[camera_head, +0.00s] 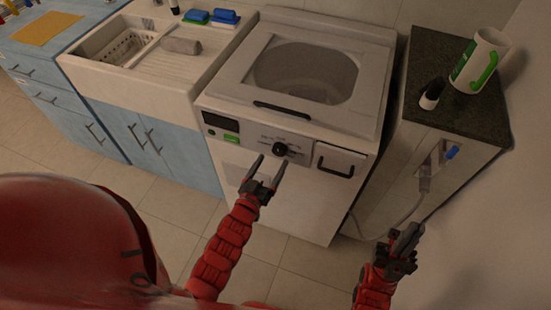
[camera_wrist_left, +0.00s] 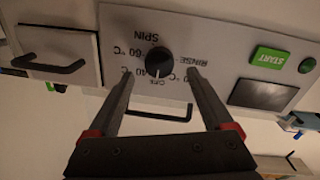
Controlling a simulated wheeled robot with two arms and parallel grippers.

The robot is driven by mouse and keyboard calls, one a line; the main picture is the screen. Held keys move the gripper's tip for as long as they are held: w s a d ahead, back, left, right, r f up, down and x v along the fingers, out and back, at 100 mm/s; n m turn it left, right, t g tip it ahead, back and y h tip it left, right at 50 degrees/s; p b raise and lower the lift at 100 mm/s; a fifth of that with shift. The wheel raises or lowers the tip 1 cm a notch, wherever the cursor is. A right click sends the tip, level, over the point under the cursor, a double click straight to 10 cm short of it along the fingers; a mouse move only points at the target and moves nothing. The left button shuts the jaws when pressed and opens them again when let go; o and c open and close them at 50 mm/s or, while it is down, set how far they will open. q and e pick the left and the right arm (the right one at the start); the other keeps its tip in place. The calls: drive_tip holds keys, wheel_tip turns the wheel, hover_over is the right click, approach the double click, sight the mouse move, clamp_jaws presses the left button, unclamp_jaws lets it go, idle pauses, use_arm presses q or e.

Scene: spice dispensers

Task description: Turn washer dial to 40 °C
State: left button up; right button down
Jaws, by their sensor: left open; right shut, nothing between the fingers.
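The washer (camera_head: 318,75) stands in the middle of the head view. Its round black dial (camera_head: 280,149) sits on the front panel and also shows in the left wrist view (camera_wrist_left: 159,62). There the printed labels appear upside down: SPIN above, 60 °C to the left, 40 °C at the lower left, RINSE to the right. My right gripper (camera_head: 405,240) is shut and empty, low at the right.
The panel holds a green START button (camera_wrist_left: 269,57) and a dark display (camera_wrist_left: 262,95). A black drawer handle (camera_head: 336,167) is right of the dial.

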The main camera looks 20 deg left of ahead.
sight(278, 152)
use_arm(q)
drive_tip(key=shift+w+d, duration=0.2)
drive_tip(key=shift+w, duration=1.6)
clamp_jaws()
drive_tip(key=shift+b, duration=0.3)
